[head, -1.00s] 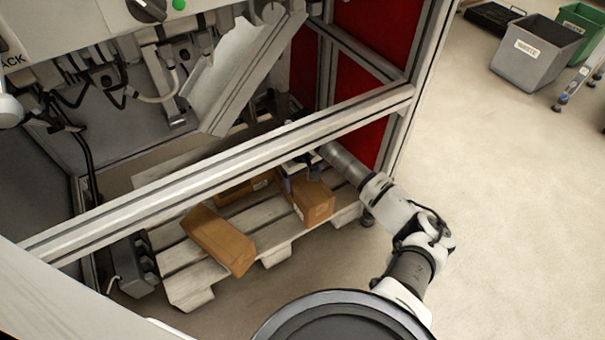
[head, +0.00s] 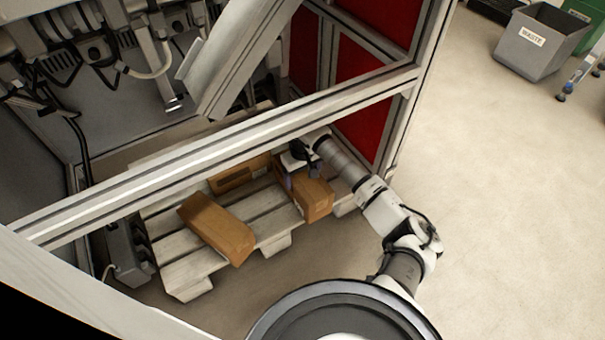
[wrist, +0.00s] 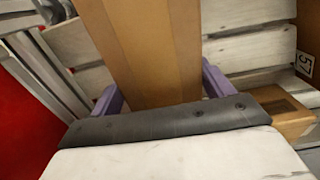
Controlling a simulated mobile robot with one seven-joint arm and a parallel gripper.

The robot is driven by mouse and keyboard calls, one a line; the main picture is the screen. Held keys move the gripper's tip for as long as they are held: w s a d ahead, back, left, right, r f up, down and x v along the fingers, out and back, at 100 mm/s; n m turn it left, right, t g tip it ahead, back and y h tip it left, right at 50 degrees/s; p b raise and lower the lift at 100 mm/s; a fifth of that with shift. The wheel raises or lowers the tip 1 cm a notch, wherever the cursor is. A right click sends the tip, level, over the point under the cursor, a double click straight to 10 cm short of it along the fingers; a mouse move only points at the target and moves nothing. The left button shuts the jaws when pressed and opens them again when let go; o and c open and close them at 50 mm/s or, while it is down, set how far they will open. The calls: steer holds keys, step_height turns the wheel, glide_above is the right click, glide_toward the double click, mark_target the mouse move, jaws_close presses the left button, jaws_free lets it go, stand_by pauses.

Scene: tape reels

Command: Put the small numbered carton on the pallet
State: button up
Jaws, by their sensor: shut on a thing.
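In the wrist view the purple fingers press on both sides of this carton (wrist: 145,45), which extends up the picture. I cannot read a number on it. It is on or just above the slats; I cannot tell whether it touches. The pale wooden pallet (head: 182,273) lies on the floor inside the machine frame. In the wrist view, its slats (wrist: 245,52) show beside the carton.
A long carton (head: 222,229) lies at the pallet's left front; a label reading 57 (wrist: 304,63) shows on a carton in the wrist view. Another carton (head: 238,177) lies behind. A metal beam (head: 200,160) crosses above, and red panels (head: 362,130) stand at right.

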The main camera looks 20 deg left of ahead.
steer(key=shift+f+b, duration=0.5)
steer(key=shift+f, duration=0.05)
steer(key=o, duration=1.9)
step_height(320, 180, up, 8)
steer(key=p, duration=0.2)
steer(key=shift+f+p, duration=0.25)
steer(key=shift+p, duration=0.05)
steer(key=shift+s, duration=0.1)
